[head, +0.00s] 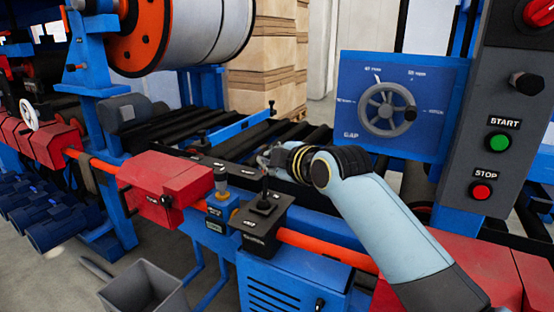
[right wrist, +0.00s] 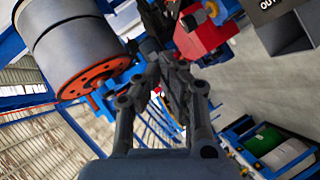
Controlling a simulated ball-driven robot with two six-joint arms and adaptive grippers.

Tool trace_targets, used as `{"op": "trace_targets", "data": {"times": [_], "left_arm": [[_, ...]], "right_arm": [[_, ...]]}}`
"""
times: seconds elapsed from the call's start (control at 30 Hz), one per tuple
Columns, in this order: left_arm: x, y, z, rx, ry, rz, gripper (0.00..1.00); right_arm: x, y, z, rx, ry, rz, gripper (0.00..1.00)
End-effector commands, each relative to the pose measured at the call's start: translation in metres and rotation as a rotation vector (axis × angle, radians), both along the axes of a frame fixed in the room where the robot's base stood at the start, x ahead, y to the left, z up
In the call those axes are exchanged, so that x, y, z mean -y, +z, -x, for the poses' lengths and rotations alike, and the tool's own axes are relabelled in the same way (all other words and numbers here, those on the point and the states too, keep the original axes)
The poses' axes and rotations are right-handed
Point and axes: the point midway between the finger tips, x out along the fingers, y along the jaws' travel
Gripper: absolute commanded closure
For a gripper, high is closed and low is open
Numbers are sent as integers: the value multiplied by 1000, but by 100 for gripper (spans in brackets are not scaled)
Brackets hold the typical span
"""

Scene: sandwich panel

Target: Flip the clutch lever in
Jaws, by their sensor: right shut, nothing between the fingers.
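A black control box (head: 262,215) with a short upright lever (head: 265,186) stands on the blue machine frame in the middle of the head view. Its front label is too small to read, so I cannot tell for certain that this is the clutch lever. My right gripper (head: 265,158) is shut and empty, just above and behind the top of this lever; I cannot tell whether it touches. In the right wrist view its fingers (right wrist: 168,68) come together in front of dark machine parts, and the lever cannot be made out. My left gripper is not in view.
A handwheel (head: 387,108) and a START/STOP panel (head: 500,150) are at the right. A grey bin (head: 145,290) stands below.

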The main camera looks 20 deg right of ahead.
Motion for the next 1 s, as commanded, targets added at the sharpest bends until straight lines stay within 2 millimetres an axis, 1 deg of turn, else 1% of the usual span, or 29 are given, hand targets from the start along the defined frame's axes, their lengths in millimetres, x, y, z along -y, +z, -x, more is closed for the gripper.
{"op": "trace_targets", "data": {"times": [0.03,0.1,0.17,0.3,0.5,0.77,0.83,0.87,0.97,1.0], "left_arm": [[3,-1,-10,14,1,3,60],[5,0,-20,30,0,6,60],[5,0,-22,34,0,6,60],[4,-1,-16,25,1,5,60],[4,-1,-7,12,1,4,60],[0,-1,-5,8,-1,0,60],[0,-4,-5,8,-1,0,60],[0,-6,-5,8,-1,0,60],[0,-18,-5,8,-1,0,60],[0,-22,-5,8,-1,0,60]], "right_arm": [[1,2,8,0,0,0,100],[2,5,16,0,0,-1,100],[2,7,20,-1,0,-1,100],[3,9,26,-1,0,-1,100],[2,10,26,-1,0,-1,100],[2,10,26,-1,0,-1,100],[2,3,28,-8,0,-1,100],[2,-3,30,-14,0,-1,100],[4,-44,42,-69,-1,1,100],[5,-69,49,-108,-3,2,100]]}}
